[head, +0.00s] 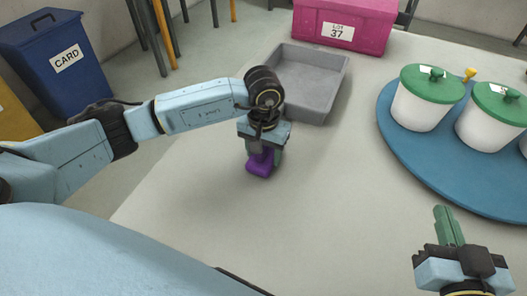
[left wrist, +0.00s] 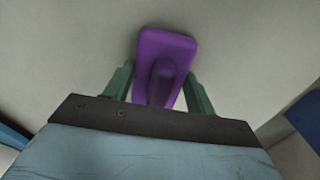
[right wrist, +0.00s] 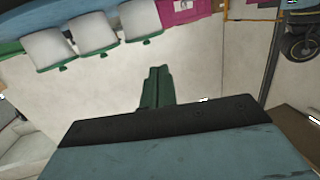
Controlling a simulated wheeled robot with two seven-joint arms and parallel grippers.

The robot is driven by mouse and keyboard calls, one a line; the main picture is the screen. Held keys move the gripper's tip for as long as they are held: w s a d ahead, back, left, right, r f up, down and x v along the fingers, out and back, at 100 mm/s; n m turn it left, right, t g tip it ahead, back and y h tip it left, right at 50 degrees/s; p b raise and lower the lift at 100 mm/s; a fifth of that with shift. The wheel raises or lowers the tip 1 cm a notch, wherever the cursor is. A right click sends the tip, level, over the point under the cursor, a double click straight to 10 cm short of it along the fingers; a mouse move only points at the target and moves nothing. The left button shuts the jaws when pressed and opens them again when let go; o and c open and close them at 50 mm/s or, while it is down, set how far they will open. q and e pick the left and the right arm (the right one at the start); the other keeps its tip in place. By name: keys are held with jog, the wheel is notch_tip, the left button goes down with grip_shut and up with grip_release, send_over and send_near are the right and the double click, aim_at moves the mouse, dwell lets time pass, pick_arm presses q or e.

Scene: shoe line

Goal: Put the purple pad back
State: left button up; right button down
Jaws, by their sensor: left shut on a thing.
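The purple pad (head: 259,165) has a raised grip and is at my left gripper (head: 265,150), in front of the grey tray. In the left wrist view the pad (left wrist: 168,52) sits between the two green fingers of my left gripper (left wrist: 158,90), which is shut on its grip. I cannot tell whether the pad touches the table or hangs just above it. My right gripper (head: 448,222) is at the lower right over the table, with its green fingers together and nothing between them; they also show together in the right wrist view (right wrist: 156,85).
An empty grey tray (head: 334,82) lies on the table (head: 260,222) behind my left gripper. A pink box (head: 365,22) labelled LOT 37 stands behind it. A blue round board (head: 402,158) holds white pots with green lids. The table's middle is clear. A blue CARD bin (head: 85,92) stands left.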

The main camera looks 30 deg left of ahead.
pick_arm(q)
jog(key=shift+f, duration=0.15)
jog(key=o, duration=1)
jog(key=shift+c, duration=0.2)
pick_arm(e)
jog(key=shift+w+a+r+t, duration=0.1)
jog(key=shift+r+t, duration=0.3)
jog(key=shift+r, duration=0.1)
